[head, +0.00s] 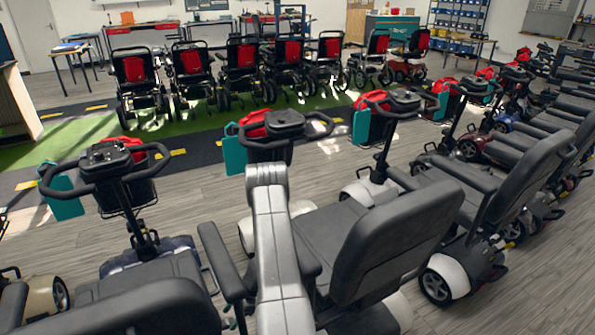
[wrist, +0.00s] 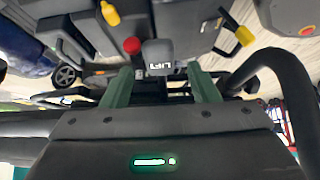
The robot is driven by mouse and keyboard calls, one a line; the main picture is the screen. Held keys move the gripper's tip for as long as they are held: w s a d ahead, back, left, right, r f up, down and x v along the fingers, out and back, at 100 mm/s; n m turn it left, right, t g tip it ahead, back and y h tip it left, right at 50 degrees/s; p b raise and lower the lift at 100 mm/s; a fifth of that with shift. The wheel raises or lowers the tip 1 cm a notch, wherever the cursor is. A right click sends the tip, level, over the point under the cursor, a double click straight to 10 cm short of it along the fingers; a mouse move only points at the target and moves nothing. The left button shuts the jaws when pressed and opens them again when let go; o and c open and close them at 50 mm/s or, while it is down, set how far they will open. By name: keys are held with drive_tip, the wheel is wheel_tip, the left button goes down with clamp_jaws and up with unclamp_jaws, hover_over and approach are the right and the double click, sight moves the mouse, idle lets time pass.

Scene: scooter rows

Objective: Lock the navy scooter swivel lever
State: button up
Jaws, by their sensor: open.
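A scooter with a dark navy body (head: 150,252) stands at the left in the head view, with a black seat and black handlebars. A navy body part (wrist: 25,45) shows at the left edge of the wrist view. My gripper (wrist: 159,68) is open, its two green fingers apart and holding nothing. Beyond the fingers are a grey block marked LIFT (wrist: 160,53), a red knob (wrist: 131,45) and two yellow-ended levers, one at upper left (wrist: 110,12) and one at right (wrist: 245,36). I cannot tell which is the swivel lever. My gripper is hidden in the head view.
A scooter with a black seat (head: 400,240) stands right beside my arm. More scooters (head: 530,150) line the right. Wheelchairs (head: 135,80) stand along the green strip at the back. Dark curved tubing (wrist: 285,85) is close at right in the wrist view.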

sight(231, 320)
wheel_tip(231, 320, up, 2)
drive_tip(key=shift+a+p, duration=0.15)
drive_tip(key=shift+p, duration=0.25)
drive_tip(key=shift+s+a+r+t+h+p, duration=0.2)
drive_tip(key=shift+r+t+h+p, duration=0.15)
drive_tip(key=shift+r+h, duration=0.2)
drive_tip(key=shift+s+a+r+t+h+p, duration=0.15)
drive_tip(key=shift+r+t+h+p, duration=0.15)
drive_tip(key=shift+r+h, duration=0.25)
drive_tip(key=shift+w+r+p, duration=0.15)
drive_tip(key=shift+r+p, duration=0.15)
drive_tip(key=shift+p, duration=0.05)
drive_tip(key=p+v, duration=1.1)
drive_tip(key=p, duration=0.1)
drive_tip(key=shift+f, duration=0.1)
